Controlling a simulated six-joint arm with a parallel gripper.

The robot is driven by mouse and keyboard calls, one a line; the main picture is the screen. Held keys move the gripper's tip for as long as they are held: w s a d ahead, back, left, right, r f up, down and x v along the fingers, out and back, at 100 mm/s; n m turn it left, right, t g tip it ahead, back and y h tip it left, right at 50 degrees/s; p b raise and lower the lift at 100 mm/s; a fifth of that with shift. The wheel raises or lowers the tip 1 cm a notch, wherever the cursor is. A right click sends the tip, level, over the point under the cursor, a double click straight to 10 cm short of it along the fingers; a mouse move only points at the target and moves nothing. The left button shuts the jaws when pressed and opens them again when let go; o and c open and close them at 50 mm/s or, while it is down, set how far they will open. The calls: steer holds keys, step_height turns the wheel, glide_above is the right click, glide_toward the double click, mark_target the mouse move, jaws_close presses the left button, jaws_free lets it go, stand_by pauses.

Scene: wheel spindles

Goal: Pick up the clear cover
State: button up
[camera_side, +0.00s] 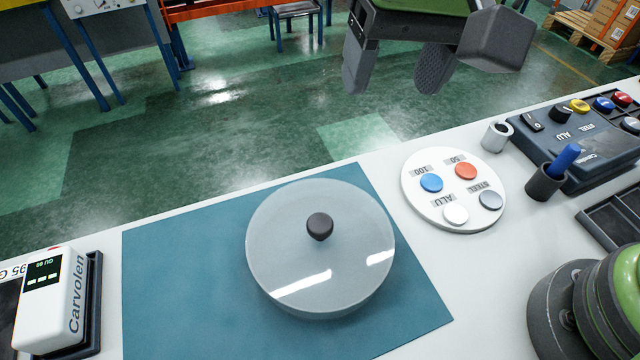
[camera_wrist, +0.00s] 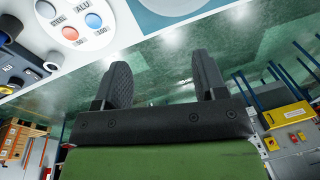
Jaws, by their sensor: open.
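The clear cover (camera_side: 285,250) is a round, see-through grey lid with a dark knob (camera_side: 320,226) on top. It rests on a teal mat (camera_side: 160,290) in the middle of the side view. My gripper (camera_side: 395,75) is at the top of the side view, up and to the right of the cover, with its fingers apart and nothing between them. In the wrist view my gripper (camera_wrist: 162,85) also shows two dark, spread fingers. A pale rounded edge on the mat, probably the cover (camera_wrist: 180,5), shows at the top of the wrist view.
A white disc (camera_side: 430,205) with coloured buttons lies right of the mat. Beyond it are a metal cylinder (camera_side: 496,137), a holder with a blue stick (camera_side: 564,160) and a control box (camera_side: 590,140). A green and grey machine part (camera_side: 600,305) stands front right. A white Carvolen device (camera_side: 50,300) stands left.

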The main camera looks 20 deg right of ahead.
steer(key=shift+n+g+h, duration=0.4)
steer(key=shift+g+h, duration=0.1)
steer(key=shift+h, duration=0.2)
steer(key=a+f, duration=0.2)
steer(key=s+a+f, duration=0.1)
steer(key=a+f, duration=0.4)
steer(key=f, duration=0.1)
steer(key=shift+s+a+f, duration=0.1)
steer(key=shift+s+a, duration=0.05)
steer(key=shift+s, duration=0.1)
glide_above(320, 223)
steer(key=f, duration=0.4)
steer(key=shift+w+f, duration=0.2)
steer(key=shift+f, duration=0.05)
steer(key=f, duration=0.5)
steer(key=shift+s+f, duration=0.2)
steer(key=shift+f, duration=0.15)
steer(key=shift+c, duration=0.2)
steer(key=c, duration=1)
